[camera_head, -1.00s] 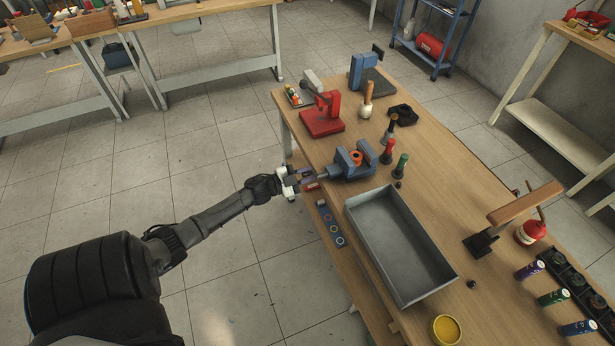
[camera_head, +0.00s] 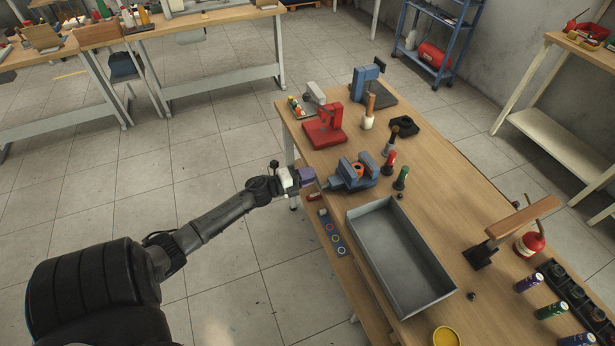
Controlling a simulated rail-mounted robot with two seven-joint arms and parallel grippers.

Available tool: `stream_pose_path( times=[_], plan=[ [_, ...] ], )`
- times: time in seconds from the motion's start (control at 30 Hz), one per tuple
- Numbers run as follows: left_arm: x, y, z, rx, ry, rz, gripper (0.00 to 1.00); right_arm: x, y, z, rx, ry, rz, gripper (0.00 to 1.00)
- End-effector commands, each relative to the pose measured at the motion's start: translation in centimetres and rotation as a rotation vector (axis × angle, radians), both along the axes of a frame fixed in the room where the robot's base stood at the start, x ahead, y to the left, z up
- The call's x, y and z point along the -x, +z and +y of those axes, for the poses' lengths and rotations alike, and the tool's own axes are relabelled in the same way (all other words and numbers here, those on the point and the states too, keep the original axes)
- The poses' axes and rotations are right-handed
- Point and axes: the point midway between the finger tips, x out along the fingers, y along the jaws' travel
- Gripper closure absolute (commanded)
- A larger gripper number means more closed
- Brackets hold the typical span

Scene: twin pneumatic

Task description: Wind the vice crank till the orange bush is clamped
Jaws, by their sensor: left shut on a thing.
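The blue vice (camera_head: 349,177) sits at the left edge of the wooden bench, and the orange bush (camera_head: 357,169) shows between its jaws. Whether the jaws touch the bush is too small to tell. My left gripper (camera_head: 306,177) is at the crank end of the vice, just off the bench edge. It is shut on the vice crank, which is mostly hidden by the fingers. My right gripper is not in view.
A grey metal tray (camera_head: 352,225) lies in front of the vice. A red press (camera_head: 325,138) stands behind it. Red and green-handled tools (camera_head: 400,178) stand close to its right. A blue strip with coloured rings (camera_head: 332,233) is below the bench edge.

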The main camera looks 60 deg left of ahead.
Motion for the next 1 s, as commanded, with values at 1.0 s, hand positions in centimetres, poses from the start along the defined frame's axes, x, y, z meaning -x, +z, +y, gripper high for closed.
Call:
stream_pose_path(
  times=[1.0],
  plan=[
    [0.4, 2.4, -3.6, -0.952, -0.003, -0.123, 1.00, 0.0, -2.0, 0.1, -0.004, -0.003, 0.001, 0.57]
  ],
)
